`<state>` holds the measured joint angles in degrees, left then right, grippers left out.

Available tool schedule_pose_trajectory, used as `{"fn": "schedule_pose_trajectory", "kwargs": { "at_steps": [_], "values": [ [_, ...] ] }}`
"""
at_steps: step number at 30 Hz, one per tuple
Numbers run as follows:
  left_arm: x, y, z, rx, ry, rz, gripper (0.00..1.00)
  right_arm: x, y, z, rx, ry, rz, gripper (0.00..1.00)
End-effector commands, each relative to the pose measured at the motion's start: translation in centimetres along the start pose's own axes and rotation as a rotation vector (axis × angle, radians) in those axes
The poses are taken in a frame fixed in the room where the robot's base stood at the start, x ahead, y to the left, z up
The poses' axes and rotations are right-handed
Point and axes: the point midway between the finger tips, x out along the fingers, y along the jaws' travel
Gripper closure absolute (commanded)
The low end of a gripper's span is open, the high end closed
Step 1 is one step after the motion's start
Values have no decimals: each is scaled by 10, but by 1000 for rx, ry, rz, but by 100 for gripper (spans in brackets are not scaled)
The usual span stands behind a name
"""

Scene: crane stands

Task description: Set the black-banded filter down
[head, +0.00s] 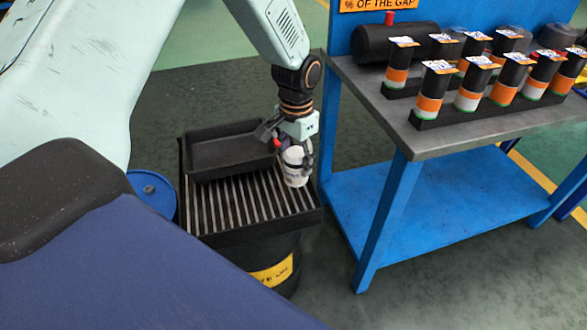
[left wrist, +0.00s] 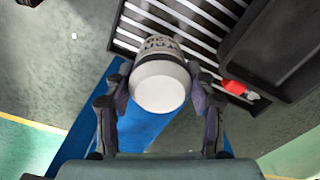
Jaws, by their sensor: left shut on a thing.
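The black-banded filter (head: 294,166) is a white cylinder with a dark band, at the right side of the slatted rack in the head view. My left gripper (head: 296,150) is shut on it. In the left wrist view the filter (left wrist: 160,88) sits between both fingers (left wrist: 158,98), its plain white end toward the camera and dark lettering on its side. The slatted rack (head: 240,205) tops a dark drum with a yellow label (head: 272,275). I cannot tell whether the filter touches the slats. My right gripper is not in view.
A black tray (head: 222,158) covers the rack's back left. A small red thing (left wrist: 234,87) lies beside the tray, close to the filter. A blue workbench (head: 400,160) with several banded cylinders stands close on the right. A blue drum (head: 152,193) is at the left. The front slats are clear.

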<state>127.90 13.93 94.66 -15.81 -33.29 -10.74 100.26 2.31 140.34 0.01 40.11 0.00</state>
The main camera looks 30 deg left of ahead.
Motion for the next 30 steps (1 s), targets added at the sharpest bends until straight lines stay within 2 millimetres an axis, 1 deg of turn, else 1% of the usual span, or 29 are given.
{"fn": "schedule_pose_trajectory", "kwargs": {
  "at_steps": [7, 9, 15, 20, 21, 28, 30],
  "values": [
    [33, -1, -2, -1, 0, 0, 100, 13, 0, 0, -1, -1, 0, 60],
    [35, -1, -2, -1, 1, 0, 100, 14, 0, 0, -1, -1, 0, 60],
    [34, -1, -2, -1, 2, 0, 100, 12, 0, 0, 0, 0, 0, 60],
    [38, -1, -2, -2, 0, 0, 100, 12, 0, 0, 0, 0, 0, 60],
    [38, 0, -1, -2, 0, 1, 43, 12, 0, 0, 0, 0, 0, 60],
    [38, 0, -2, -2, 0, 1, 24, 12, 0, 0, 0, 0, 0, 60],
    [38, 0, -2, -2, 0, 1, 22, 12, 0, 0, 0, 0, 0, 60]
  ]
}}
